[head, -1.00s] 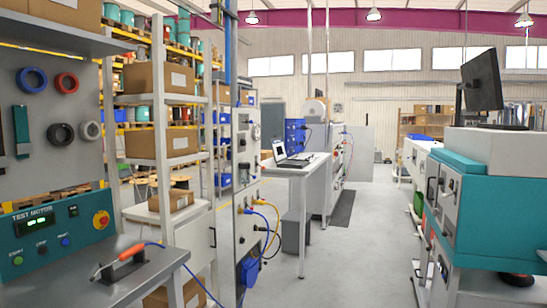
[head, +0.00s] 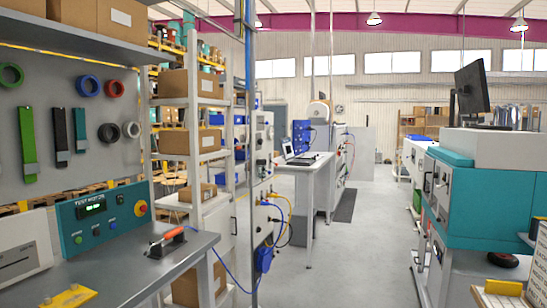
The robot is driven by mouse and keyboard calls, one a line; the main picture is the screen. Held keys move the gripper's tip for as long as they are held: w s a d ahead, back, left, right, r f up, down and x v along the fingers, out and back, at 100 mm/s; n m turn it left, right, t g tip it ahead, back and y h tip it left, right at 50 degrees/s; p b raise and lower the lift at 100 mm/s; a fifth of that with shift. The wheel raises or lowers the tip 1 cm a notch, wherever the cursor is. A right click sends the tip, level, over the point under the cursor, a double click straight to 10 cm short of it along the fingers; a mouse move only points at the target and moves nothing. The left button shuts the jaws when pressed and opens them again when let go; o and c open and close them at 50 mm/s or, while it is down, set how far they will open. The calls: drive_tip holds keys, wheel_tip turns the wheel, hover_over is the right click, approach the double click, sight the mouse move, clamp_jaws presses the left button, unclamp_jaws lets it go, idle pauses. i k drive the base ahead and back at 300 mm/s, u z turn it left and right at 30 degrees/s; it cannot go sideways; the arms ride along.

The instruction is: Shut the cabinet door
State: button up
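A white cabinet (head: 212,216) stands under the cardboard boxes on the left shelving, partly hidden by the workbench and a blue post. Whether its door is open or shut I cannot tell. Farther back, a flat grey panel (head: 361,152) stands out to the right of a grey machine cabinet (head: 338,165). It looks like a door standing open, but its hinge is too small to make out. My gripper is not in view.
A grey workbench (head: 120,272) with a teal test panel (head: 103,217) fills the left front. A white table (head: 305,168) with a laptop stands mid-left. Teal machines (head: 480,203) line the right. The grey floor aisle (head: 355,245) between is clear.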

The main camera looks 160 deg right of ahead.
sight(362, 169)
drive_tip(key=i, duration=0.4)
drive_tip(key=u, duration=0.1)
drive_tip(key=k, duration=0.2)
drive_tip(key=z, duration=2.9)
drive_tip(key=i, duration=0.5)
drive_tip(key=u, duration=0.05)
